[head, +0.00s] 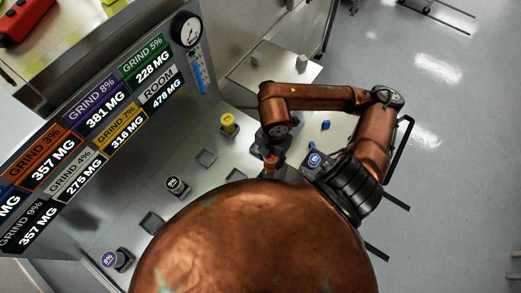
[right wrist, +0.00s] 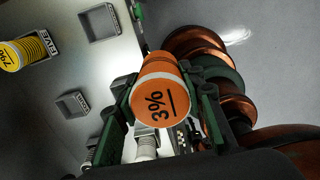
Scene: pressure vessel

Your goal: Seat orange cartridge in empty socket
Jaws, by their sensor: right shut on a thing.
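The orange cartridge (right wrist: 160,92), marked 3%, sits between the fingers of my right gripper (right wrist: 165,105) in the right wrist view. In the head view the orange cartridge (head: 271,163) shows small under the right gripper (head: 272,158), above the metal bench. The gripper is shut on it. Empty square sockets show on the bench: one (head: 206,158) left of the gripper, one (head: 152,222) farther down-left, and one (head: 236,175) partly hidden. Two empty sockets (right wrist: 100,23) (right wrist: 72,104) also show in the right wrist view, apart from the cartridge. My left gripper is out of view.
A yellow cartridge (head: 229,123), a dark-topped one (head: 177,187) and a purple one (head: 120,260) stand on the bench. A blue-topped item (head: 314,159) is right of the gripper. A label board (head: 95,130), gauge (head: 187,29) and thermometer (head: 198,73) stand behind.

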